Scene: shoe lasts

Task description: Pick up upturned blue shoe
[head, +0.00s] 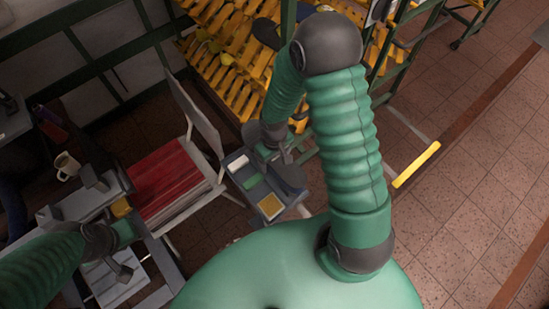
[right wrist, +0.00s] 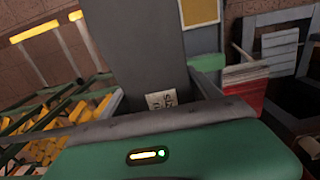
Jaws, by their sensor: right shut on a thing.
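A dark blue thing (head: 267,33), perhaps the upturned blue shoe, lies on the yellow rack in the head view, left of my right elbow. Its shape is too small to make out. My right gripper (head: 279,155) hangs down beside a grey tray, well below that dark blue thing in the picture. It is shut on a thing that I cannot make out. In the right wrist view a grey part fills the middle and hides the grip. My left gripper (head: 122,270) is at the lower left, over a pale surface; its jaws are unclear.
The grey tray (head: 240,165) holds white, green and yellow items. A chair with a red striped seat (head: 165,178) stands left of it. Yellow slatted racks (head: 225,60) fill the back. A white mug (head: 66,165) is at the left.

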